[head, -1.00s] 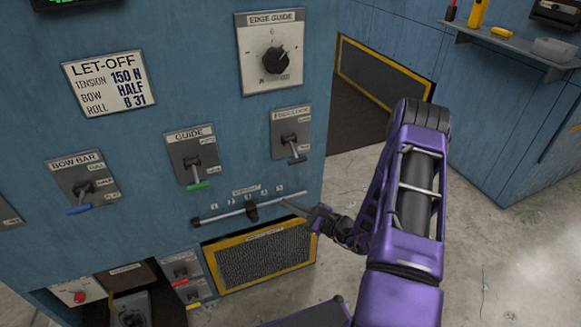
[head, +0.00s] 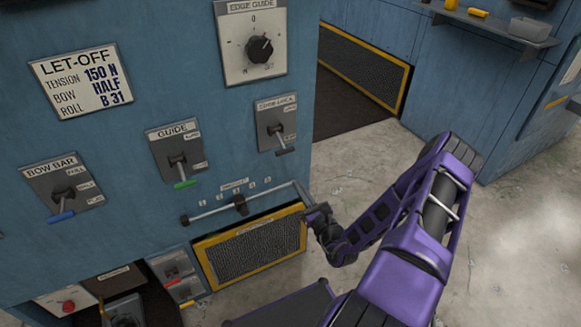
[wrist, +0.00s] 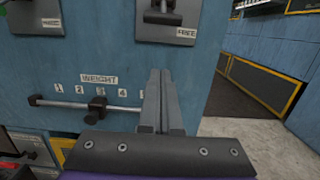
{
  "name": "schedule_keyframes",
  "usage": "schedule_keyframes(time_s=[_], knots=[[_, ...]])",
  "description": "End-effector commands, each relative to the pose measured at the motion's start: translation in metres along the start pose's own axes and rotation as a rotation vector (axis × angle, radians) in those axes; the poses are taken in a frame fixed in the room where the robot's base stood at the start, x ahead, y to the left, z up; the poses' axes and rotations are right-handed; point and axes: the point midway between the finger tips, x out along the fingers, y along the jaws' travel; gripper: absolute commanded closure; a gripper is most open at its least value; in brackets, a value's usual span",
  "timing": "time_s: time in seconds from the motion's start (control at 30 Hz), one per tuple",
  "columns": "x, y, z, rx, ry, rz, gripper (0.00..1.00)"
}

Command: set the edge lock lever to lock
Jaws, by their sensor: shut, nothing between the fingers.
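The edge lock lever (head: 281,138) is on a small grey plate (head: 267,111) at the right of the blue machine face, right of the guide lever. In the wrist view the lever's lower end (wrist: 163,16) shows at the top edge, beside a label reading FREE (wrist: 186,31). The upper part of the plate is cut off there. My gripper (wrist: 161,72) is shut and empty, its fingers pointing up just below the lever. In the head view my gripper (head: 299,186) is below and slightly right of the plate, apart from the lever.
The weight bar (head: 215,210) with its black slider (head: 240,205) runs just left of my gripper. The guide lever (head: 180,166) with a green tip and the bow bar lever (head: 63,200) sit further left. The edge guide knob (head: 259,48) is above. Open floor (head: 380,170) lies right.

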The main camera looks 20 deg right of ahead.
Motion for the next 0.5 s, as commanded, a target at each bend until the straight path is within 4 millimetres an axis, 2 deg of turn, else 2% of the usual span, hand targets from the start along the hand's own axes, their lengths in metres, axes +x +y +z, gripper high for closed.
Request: schedule_keyframes(time_s=[0.17, 0.5], knots=[[0.022, 0.0, 0.0, -0.002, -0.003, 0.002, 1.0], [0.094, 0.001, 0.0, -0.003, -0.003, 0.003, 1.0]])
